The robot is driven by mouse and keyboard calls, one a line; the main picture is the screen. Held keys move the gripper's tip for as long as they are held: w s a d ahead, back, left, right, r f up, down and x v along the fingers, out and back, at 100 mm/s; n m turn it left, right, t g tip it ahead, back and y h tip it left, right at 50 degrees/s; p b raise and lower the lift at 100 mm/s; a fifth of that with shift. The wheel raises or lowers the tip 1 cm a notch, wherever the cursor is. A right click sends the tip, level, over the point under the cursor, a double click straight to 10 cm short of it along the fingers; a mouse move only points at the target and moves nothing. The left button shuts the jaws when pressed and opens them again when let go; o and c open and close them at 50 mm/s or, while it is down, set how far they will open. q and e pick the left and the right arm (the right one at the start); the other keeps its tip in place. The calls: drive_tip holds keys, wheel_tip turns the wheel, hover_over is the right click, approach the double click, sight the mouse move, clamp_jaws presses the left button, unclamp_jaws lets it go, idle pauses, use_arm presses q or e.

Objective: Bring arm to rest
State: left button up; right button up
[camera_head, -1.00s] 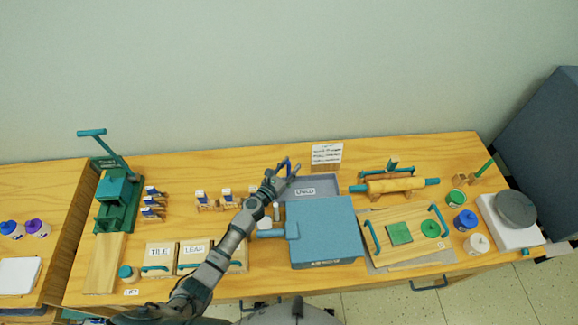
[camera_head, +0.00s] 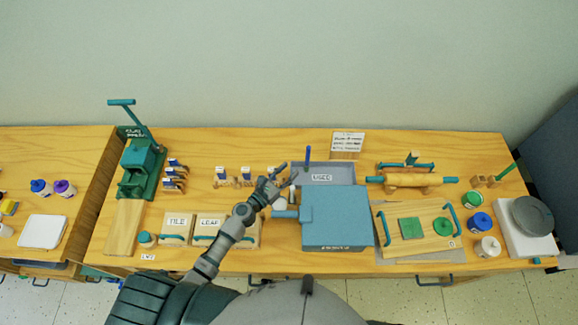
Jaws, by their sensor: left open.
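My left arm comes in from the lower left, and its left gripper (camera_head: 287,176) is open, with nothing seen between its fingers. It is at the left edge of a grey tray (camera_head: 340,174) labelled USED. A thin blue tool (camera_head: 308,155) stands upright at the tray's left end, just beyond the fingertips and apart from them as far as I can tell. My right gripper is not in view.
A blue box (camera_head: 335,218) with a side handle stands right beside my forearm. Wooden boxes (camera_head: 177,225) labelled TILE and LEAF lie left of it. Small stamps (camera_head: 246,178) stand behind the arm. A green press (camera_head: 140,165) is farther left; a rolling pin (camera_head: 410,181) is right.

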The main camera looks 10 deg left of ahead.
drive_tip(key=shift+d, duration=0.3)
